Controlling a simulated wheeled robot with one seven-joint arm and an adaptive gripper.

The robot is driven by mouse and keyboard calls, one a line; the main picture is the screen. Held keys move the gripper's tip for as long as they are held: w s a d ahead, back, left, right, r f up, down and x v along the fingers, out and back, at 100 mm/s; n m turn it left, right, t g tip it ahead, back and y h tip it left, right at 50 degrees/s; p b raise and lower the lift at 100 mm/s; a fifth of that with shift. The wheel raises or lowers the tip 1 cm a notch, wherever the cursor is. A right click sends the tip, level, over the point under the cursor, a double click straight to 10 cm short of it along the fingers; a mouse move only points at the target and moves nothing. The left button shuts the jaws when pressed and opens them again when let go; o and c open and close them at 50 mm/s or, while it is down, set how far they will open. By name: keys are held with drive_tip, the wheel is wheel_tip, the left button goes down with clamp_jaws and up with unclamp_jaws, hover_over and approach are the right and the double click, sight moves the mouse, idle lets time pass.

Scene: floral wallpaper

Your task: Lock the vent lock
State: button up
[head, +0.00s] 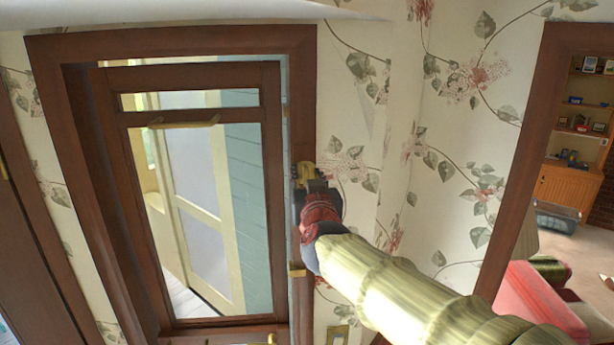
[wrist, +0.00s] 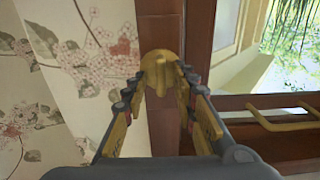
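The vent lock appears to be a rounded brass knob with a raised ridge (wrist: 161,69), on the brown wooden frame strip in the wrist view. My gripper (wrist: 164,82) points straight at it. Its two fingertips are parted, one on each side of the ridge, and overlap the knob's edges in the picture. I see no clear contact. In the head view my gripper (head: 306,178) is at the right post of the window frame (head: 303,110), and its body largely hides the lock there.
The framed glass window (head: 200,200) has a brass handle (head: 183,122), which also shows in the wrist view (wrist: 280,120). Floral wallpaper (head: 465,130) covers the wall to the right. Beyond a doorway at far right are a red seat (head: 540,295) and a wooden cabinet (head: 565,185).

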drive_tip(key=shift+w+a, duration=0.1)
drive_tip(key=shift+c, duration=1.1)
clamp_jaws()
